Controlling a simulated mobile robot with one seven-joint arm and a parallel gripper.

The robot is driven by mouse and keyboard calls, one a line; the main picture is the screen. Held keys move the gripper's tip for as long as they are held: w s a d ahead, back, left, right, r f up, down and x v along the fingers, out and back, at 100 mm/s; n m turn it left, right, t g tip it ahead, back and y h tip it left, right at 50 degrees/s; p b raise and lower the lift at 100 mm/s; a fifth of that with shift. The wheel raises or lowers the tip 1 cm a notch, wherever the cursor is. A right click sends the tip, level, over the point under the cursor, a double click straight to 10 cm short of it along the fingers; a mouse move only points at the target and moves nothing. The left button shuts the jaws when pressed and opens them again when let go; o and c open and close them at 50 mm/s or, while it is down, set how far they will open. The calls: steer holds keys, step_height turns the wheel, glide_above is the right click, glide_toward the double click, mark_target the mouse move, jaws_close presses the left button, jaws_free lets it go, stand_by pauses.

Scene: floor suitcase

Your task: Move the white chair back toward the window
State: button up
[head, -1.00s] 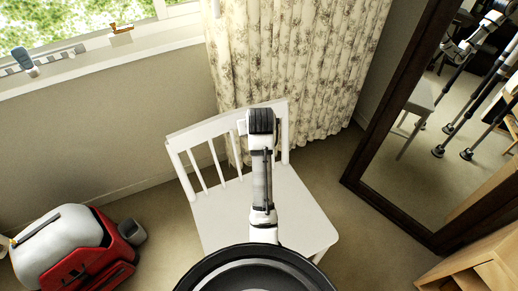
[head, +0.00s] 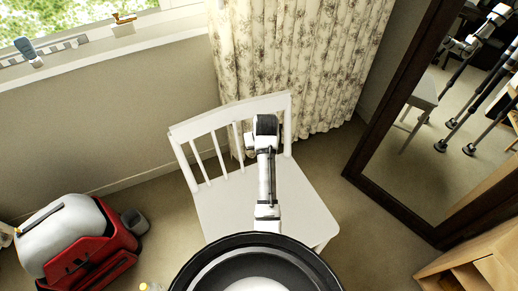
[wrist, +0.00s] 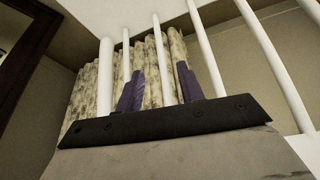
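The white chair (head: 265,205) stands upright on the floor in the head view, with its slatted backrest toward the curtain and window wall. The window (head: 70,22) is at the upper left. My arm reaches over the seat to the backrest, and its wrist hides part of the slats and top rail. My gripper (wrist: 160,68) shows in the wrist view with its two dark purple fingers apart. A white chair slat (wrist: 162,55) appears in the gap between them; I cannot tell whether they touch it. The fingers are hidden in the head view.
A patterned curtain (head: 295,60) hangs close behind the chair. A dark-framed mirror (head: 420,130) stands at right, with a wooden shelf unit (head: 485,265) below it. A red and white case (head: 75,240) and small grey bin (head: 134,222) are at left.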

steer(key=x, duration=0.9)
jaws_close()
stand_by(1.3)
